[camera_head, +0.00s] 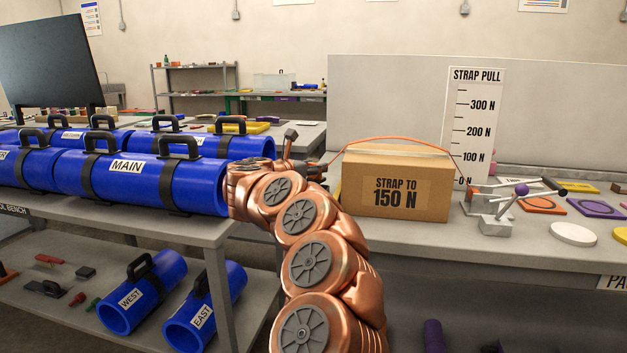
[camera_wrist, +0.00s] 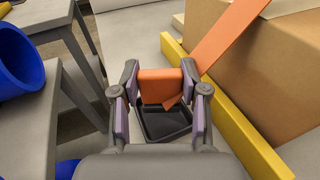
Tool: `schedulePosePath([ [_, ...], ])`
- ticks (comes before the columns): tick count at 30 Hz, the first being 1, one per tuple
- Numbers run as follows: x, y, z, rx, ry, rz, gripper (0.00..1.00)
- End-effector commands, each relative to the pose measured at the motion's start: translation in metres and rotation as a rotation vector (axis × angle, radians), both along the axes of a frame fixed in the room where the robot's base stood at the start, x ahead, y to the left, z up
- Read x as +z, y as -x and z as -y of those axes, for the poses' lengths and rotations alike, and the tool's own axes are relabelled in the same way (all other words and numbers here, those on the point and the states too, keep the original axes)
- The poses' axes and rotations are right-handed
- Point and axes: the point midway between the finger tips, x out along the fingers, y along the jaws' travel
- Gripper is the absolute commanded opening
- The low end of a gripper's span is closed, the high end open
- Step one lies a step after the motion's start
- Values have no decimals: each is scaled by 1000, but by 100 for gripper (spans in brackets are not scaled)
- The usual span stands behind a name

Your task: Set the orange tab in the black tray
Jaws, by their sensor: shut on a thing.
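The orange tab (camera_wrist: 158,88) is between the fingers of my gripper (camera_wrist: 160,82) in the wrist view, and the gripper is shut on it. An orange strap (camera_wrist: 225,40) runs from beside the tab up to the right. The black tray (camera_wrist: 168,120) shows just below and behind the tab, partly covered by the tab and the fingers. I cannot tell whether the tab touches it. In the head view my gripper (camera_head: 312,171) is at the left end of the box, mostly behind my arm. The orange strap (camera_head: 385,138) arches over the box there.
The cardboard box (camera_head: 395,185) labelled "STRAP TO 150 N" stands right of my gripper. A yellow bar (camera_wrist: 228,118) lies along its base. Blue pipes (camera_head: 140,180) lie on the left bench. A metal tensioner (camera_head: 497,215) with a purple knob stands right of the box.

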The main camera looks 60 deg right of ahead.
Motion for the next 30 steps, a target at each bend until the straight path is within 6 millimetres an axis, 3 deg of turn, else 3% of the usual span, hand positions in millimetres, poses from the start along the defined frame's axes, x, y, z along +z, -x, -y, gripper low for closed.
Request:
schedulePosePath([
  [10,-35,1,1,-2,0,-1,2],
  [23,-39,0,0,-1,0,2,2],
  [24,-39,1,0,-1,-1,2,45],
  [30,-38,1,0,-1,-1,2,66],
])
